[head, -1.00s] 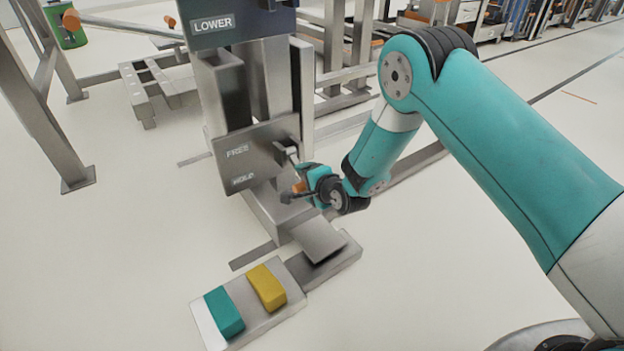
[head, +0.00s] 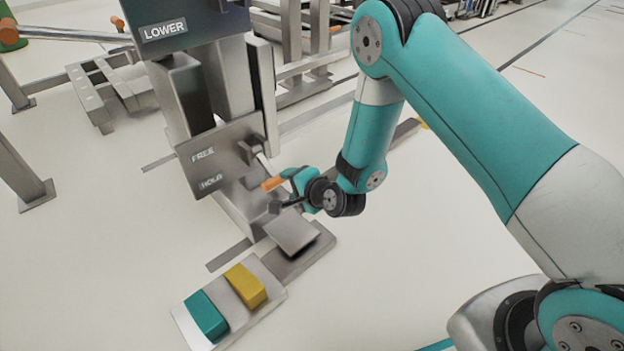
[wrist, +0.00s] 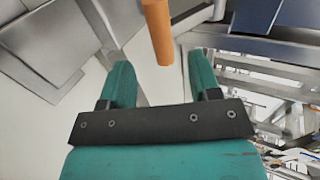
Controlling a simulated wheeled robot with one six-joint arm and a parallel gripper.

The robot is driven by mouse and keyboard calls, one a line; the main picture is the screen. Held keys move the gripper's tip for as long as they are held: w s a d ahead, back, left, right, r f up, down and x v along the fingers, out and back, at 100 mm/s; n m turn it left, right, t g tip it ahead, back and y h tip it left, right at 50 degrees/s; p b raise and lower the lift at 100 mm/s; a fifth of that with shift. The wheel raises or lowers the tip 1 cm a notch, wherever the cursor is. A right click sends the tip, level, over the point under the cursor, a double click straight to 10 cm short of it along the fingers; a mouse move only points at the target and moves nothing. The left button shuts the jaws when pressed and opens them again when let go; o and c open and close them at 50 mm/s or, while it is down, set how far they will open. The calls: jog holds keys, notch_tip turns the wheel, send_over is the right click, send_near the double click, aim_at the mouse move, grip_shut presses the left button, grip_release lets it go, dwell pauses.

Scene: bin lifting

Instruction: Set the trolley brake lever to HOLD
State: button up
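The brake lever has a metal arm and an orange grip (head: 273,183). It stands at the right side of a grey plate (head: 222,158) marked FREE above and HOLD below. The lever slants downward from the plate; I cannot tell which mark it is set at. My gripper (head: 290,174) is just right of the orange grip in the head view. In the wrist view, my gripper (wrist: 160,75) has its two teal fingers apart with nothing clasped. The end of the orange grip (wrist: 158,35) shows in line with the gap between them, with space on both sides.
Below the plate, a metal pedal (head: 293,236) and a base with a teal block (head: 206,316) and a yellow block (head: 246,286) stand on the floor. A box marked LOWER (head: 180,25) is above. Floor is clear at lower left.

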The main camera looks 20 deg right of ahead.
jog(key=b+v, duration=0.4)
jog(key=v, duration=0.5)
jog(key=shift+r, duration=0.45)
jog(key=shift+s, duration=0.15)
